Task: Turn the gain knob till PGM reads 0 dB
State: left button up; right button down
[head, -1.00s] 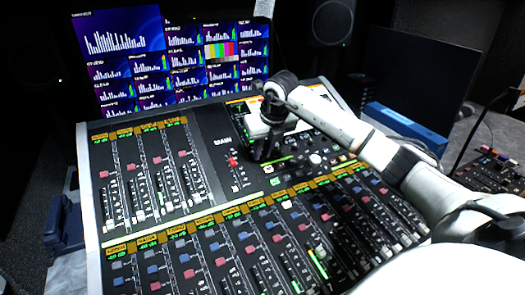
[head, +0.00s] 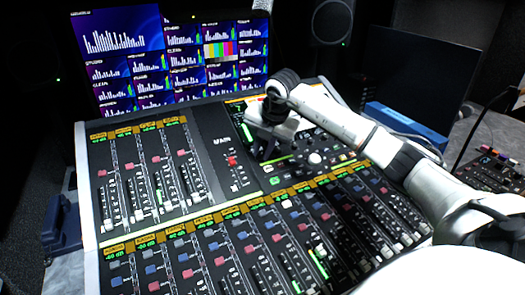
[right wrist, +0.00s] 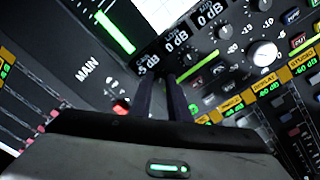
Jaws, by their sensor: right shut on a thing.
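The mixing console (head: 209,150) fills the middle of the head view. My right gripper (head: 262,157) points down at its upper centre section, right of the MAIN strip. In the right wrist view its two dark fingers (right wrist: 159,82) stand close together just below a row of readouts. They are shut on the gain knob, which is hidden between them. The left readout (right wrist: 148,65) is partly covered by a finger; its visible part ends in "5 dB". Two readouts beside it (right wrist: 176,39) show 0 dB. The PGM label cannot be made out. My left gripper is out of view.
A larger white knob (right wrist: 263,54) sits to the right of the fingers, with small buttons around it. Rows of faders (head: 215,255) lie in front. A monitor wall (head: 170,60) stands behind, and a blue box (head: 405,125) lies right of the console.

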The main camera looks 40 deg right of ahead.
jog(key=shift+m, duration=1)
jog(key=shift+r, duration=0.1)
jog(key=c, duration=1.7)
grip_release()
jog(key=b+v, duration=0.1)
jog(key=v, duration=0.9)
jog(key=shift+s+r, duration=0.1)
